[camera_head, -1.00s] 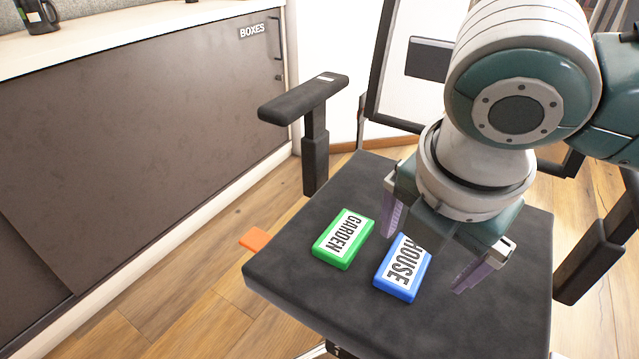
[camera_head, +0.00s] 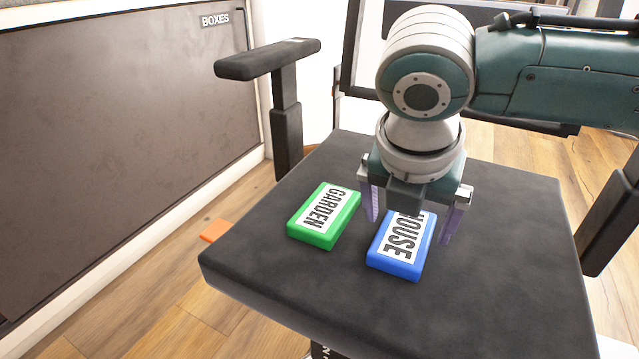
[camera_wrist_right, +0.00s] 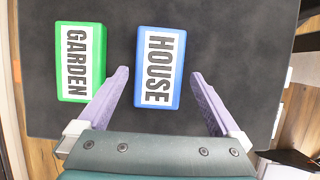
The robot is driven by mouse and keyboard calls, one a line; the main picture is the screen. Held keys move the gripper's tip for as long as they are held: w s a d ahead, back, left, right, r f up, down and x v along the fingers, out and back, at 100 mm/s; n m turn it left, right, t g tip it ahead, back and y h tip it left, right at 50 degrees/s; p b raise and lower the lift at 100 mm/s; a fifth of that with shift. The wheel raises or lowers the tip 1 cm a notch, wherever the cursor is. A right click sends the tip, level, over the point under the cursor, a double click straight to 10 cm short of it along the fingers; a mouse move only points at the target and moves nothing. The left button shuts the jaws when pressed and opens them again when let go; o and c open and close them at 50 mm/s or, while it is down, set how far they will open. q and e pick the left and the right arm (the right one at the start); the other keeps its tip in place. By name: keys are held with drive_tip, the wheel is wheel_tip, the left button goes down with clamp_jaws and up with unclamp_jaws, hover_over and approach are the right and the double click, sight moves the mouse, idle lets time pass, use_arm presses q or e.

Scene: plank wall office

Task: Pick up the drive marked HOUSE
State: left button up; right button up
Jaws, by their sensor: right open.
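The blue drive marked HOUSE (camera_head: 398,254) lies flat on the black chair seat (camera_head: 300,280). Its far end is hidden behind my right gripper (camera_head: 415,224) in the head view. My right gripper is open, its two purple fingers reaching down on either side of the drive's far end. In the right wrist view the HOUSE drive (camera_wrist_right: 160,68) lies ahead of and between the open fingers (camera_wrist_right: 166,98), with clear gaps to both. I cannot tell the exact height of the fingertips above the seat. My left gripper is not in view.
A green drive marked GARDEN (camera_head: 322,218) lies just left of the HOUSE drive, close to the left finger. A chair armrest (camera_head: 268,60) rises at the left. An orange piece (camera_head: 214,231) shows beyond the seat's left edge. The front of the seat is clear.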

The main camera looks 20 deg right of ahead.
sight(404, 239)
drive_tip(key=b+x, duration=0.1)
drive_tip(key=x, duration=0.2)
drive_tip(key=shift+a, duration=0.1)
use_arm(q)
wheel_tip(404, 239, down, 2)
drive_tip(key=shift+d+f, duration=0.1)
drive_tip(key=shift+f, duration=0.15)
use_arm(e)
drive_tip(key=shift+r, duration=0.15)
drive_tip(key=shift+c, duration=0.2)
drive_tip(key=c, duration=1.2)
drive_tip(key=shift+c, duration=0.4)
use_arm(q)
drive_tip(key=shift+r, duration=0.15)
use_arm(e)
drive_tip(key=shift+r, duration=0.15)
